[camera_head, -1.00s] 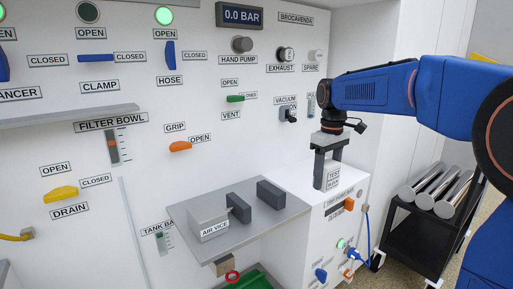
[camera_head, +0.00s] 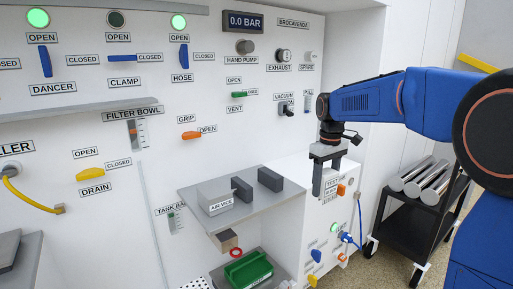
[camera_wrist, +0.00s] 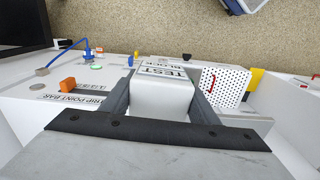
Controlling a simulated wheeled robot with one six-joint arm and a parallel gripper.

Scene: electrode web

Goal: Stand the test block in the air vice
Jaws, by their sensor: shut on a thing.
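The test block is a pale grey block with a "TEST" label. It shows between the fingers of my gripper (camera_wrist: 163,105) in the wrist view (camera_wrist: 160,95). My gripper is shut on it. In the head view my gripper (camera_head: 324,170) points down in front of the white box at the right, with the block mostly hidden. The air vice (camera_head: 215,198) is a grey body with two dark upright jaws, (camera_head: 242,189) and (camera_head: 270,180), on a grey shelf. A gap separates the jaws and nothing shows in it. My gripper is to the right of the vice, apart from it.
The grey shelf (camera_head: 205,222) juts from the white panel wall. A green tray (camera_head: 247,270) lies below it. The white box (camera_head: 313,235) carries knobs and a blue cable. A black cart (camera_head: 405,220) with metal rolls stands at the right.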

